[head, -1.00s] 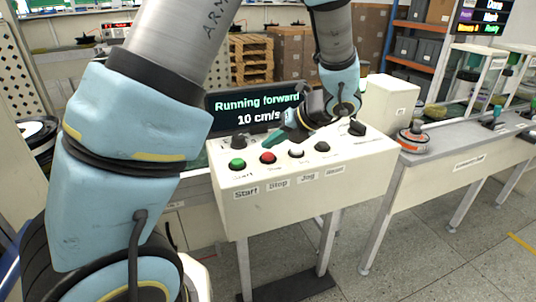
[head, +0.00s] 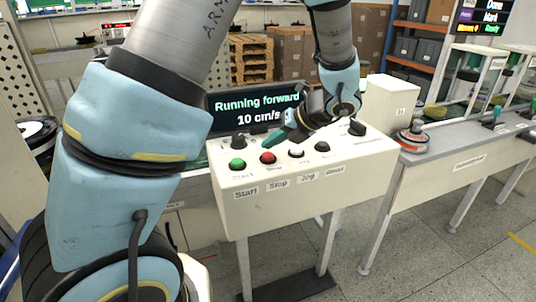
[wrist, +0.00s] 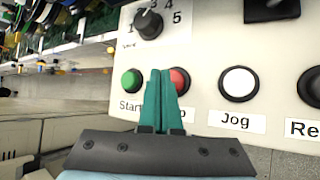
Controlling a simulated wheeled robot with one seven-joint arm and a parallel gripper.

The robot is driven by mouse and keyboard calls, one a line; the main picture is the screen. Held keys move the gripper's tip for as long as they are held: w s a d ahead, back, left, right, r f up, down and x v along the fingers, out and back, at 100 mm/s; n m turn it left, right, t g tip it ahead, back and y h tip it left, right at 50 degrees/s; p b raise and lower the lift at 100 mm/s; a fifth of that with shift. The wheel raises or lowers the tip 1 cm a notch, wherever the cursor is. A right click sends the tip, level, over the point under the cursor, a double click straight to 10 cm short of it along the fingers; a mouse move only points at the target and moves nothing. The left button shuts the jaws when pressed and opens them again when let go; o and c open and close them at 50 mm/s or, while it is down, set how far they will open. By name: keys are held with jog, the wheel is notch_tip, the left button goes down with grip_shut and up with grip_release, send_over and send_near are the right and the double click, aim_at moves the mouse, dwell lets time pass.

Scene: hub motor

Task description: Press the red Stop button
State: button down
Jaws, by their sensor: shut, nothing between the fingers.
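The red Stop button (head: 268,158) is on the sloped top of a cream control box (head: 300,190), between the green Start button (head: 237,164) and the white Jog button (head: 296,152). My gripper (head: 272,143), with green fingers, is shut and empty, just behind and above the Stop button in the head view. In the wrist view the shut fingers (wrist: 160,75) cover the left part of the red button (wrist: 179,81) and part of its label. I cannot see contact; a gap seems to show in the head view.
A display (head: 255,108) behind the box reads "Running forward 10 cm/s". A dark knob (head: 239,141) sits behind the Start button, and a black button (head: 322,146) is right of Jog. A conveyor bench (head: 450,150) stands at the right.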

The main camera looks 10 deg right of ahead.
aim_at(271, 156)
jog(key=shift+f, duration=0.1)
jog(key=shift+f, duration=0.3)
jog(key=shift+f, duration=0.55)
dwell(0.7)
dwell(0.4)
jog(key=shift+r+p, duration=0.95)
jog(key=shift+r, duration=0.1)
notch_tip(271, 156, up, 5)
jog(key=p, duration=0.5)
